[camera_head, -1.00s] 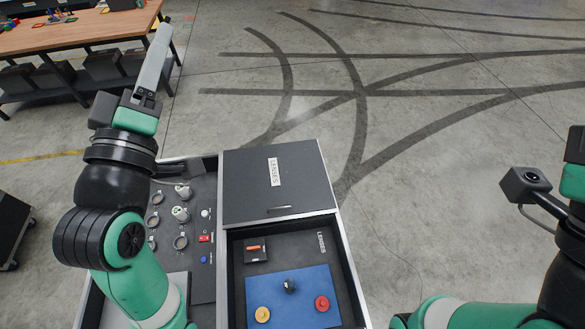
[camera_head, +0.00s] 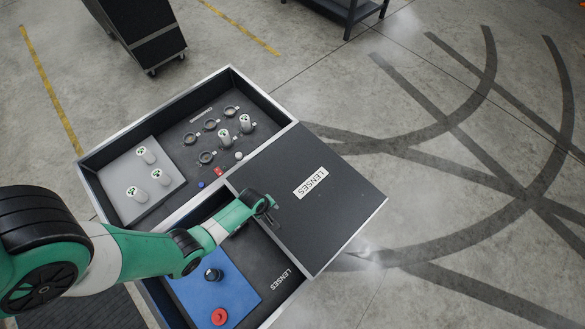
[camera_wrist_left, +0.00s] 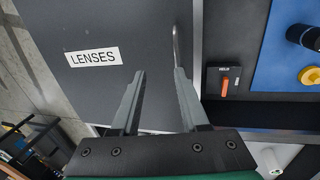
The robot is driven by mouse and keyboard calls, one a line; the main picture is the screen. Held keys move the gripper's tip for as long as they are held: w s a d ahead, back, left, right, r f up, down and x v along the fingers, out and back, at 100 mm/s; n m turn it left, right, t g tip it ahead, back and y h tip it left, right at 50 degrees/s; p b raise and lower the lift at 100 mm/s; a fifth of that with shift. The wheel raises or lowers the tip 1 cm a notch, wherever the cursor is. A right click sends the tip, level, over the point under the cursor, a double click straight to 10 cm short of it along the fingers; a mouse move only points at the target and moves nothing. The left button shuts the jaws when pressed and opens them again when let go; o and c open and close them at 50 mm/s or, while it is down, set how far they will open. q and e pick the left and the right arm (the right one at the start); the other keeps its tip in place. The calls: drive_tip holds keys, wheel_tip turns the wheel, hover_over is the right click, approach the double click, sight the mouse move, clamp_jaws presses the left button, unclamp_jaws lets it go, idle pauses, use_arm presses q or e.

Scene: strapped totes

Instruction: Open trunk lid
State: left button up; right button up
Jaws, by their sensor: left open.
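The trunk (camera_head: 172,114) is a metal-edged case with two sections. A dark flat lid (camera_head: 330,225) with a white LENSES label lies level over the far part of one section. It also fills the upper left of the left wrist view (camera_wrist_left: 100,85). A thin metal handle (camera_wrist_left: 176,45) shows near the lid's edge in the left wrist view. My left gripper (camera_head: 268,205) is over that edge in the head view. In the left wrist view its two fingers (camera_wrist_left: 160,72) are apart and empty, the right one close to the handle; contact is unclear. My right gripper is out of view.
The uncovered part holds a blue panel (camera_head: 236,289) with a red knob (camera_head: 219,317) and a black knob (camera_head: 214,275). An orange switch (camera_wrist_left: 224,87) sits beside the lid edge. The other section holds white cylinders and rings. Floor right of the trunk is free.

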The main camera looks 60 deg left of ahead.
sight(271, 217)
use_arm(q)
drive_tip(key=shift+n, duration=0.3)
drive_tip(key=f+b, duration=0.3)
drive_tip(key=f, duration=0.1)
drive_tip(key=a+f+b, duration=0.1)
drive_tip(key=f+b, duration=0.2)
drive_tip(key=f, duration=0.1)
drive_tip(key=s+f+b, duration=0.1)
drive_tip(key=f+b, duration=0.3)
drive_tip(key=shift+s+a+f, duration=0.1)
drive_tip(key=shift+a+f, duration=0.05)
drive_tip(key=shift+a, duration=0.1)
drive_tip(key=shift+f, duration=0.3)
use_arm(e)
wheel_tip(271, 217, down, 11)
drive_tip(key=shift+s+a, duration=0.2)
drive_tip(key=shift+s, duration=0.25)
use_arm(q)
clamp_jaws()
